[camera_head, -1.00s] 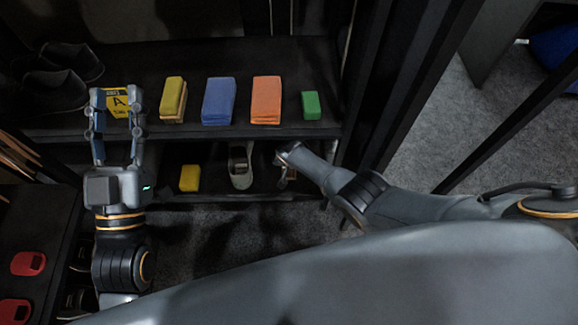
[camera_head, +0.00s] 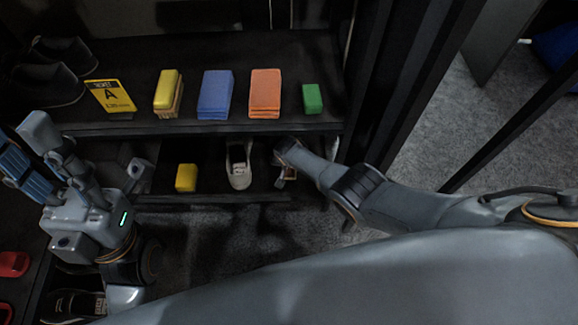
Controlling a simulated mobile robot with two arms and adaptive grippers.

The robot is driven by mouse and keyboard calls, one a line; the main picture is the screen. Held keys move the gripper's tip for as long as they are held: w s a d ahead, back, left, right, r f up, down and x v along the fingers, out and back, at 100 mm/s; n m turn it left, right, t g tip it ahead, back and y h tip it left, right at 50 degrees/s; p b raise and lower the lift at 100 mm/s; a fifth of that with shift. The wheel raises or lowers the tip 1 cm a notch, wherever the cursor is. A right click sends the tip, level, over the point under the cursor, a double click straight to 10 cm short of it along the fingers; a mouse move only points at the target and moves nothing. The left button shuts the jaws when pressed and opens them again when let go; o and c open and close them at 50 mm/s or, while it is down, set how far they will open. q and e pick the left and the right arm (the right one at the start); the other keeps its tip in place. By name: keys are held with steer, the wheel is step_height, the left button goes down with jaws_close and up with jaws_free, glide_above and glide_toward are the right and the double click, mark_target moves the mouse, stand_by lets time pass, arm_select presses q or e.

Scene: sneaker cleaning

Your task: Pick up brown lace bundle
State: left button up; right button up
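I cannot make out a brown lace bundle for certain. A small brownish patch (camera_head: 291,173) shows on the lower shelf just below my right gripper (camera_head: 287,158), too small to identify. My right gripper is at the lower shelf, right of a pale shoe (camera_head: 239,168). Its fingers are largely hidden, so its opening is unclear. My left gripper (camera_head: 25,150) is at the left edge, pointing up and left, in front of the shelf. Its fingers look apart, with nothing visible between them.
The upper shelf (camera_head: 225,130) holds dark shoes (camera_head: 50,85), a yellow ticket card (camera_head: 110,96), and yellow, blue, orange and green blocks in a row. A yellow block (camera_head: 186,178) sits on the lower shelf. A red item (camera_head: 12,264) lies at left. Dark posts stand right.

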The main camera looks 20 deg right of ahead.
steer(key=shift+b+x, duration=0.45)
steer(key=shift+x, duration=0.5)
steer(key=shift+s, duration=0.1)
steer(key=c, duration=1)
steer(key=shift+r, duration=0.15)
